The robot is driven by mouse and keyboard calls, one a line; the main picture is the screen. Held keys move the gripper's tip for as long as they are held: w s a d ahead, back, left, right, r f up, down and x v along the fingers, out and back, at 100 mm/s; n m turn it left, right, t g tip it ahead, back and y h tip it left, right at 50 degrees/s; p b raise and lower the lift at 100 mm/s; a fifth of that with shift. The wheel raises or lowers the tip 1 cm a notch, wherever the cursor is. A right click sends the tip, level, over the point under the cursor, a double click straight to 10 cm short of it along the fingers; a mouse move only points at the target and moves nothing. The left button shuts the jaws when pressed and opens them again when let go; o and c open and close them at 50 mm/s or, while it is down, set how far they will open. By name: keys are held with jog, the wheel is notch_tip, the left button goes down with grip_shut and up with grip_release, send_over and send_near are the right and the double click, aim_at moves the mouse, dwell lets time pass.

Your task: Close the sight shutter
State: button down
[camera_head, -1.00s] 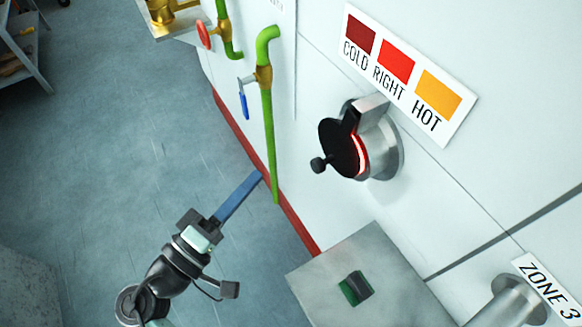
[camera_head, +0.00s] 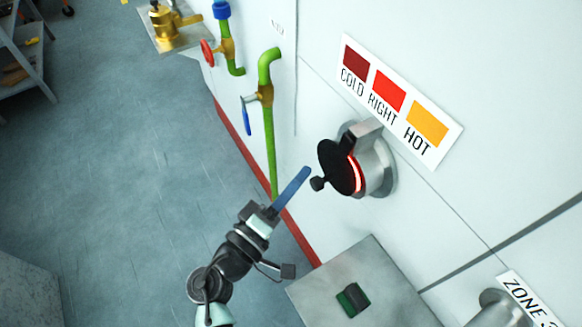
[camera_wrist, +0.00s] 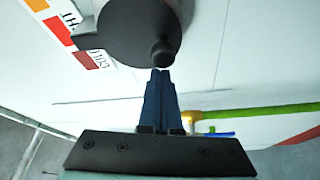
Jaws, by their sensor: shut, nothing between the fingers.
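The sight shutter (camera_head: 336,167) is a round black disc with a small black knob (camera_head: 317,183), hinged in front of a round metal sight port (camera_head: 378,165) on the white wall. The shutter stands partly off the port, and a red glowing crescent shows at its right edge. My gripper (camera_head: 306,172) has long blue fingers, shut and empty, with the tips just left of the knob. In the wrist view the shutter (camera_wrist: 135,28) fills the top middle, and its knob (camera_wrist: 162,52) is right ahead of my fingertips (camera_wrist: 160,72). I cannot tell whether they touch.
A COLD/RIGHT/HOT colour plate (camera_head: 400,98) is above the port. A grey metal box (camera_head: 362,285) with a dark green switch juts out below.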

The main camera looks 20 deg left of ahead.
jog(key=shift+d, duration=0.1)
jog(key=shift+s+d+f+n+g+p, duration=0.2)
jog(key=shift+s+d+n+g+p, duration=0.1)
jog(key=shift+s+d+n+p, duration=0.5)
jog(key=shift+w+a, duration=0.15)
jog(key=shift+w, duration=0.1)
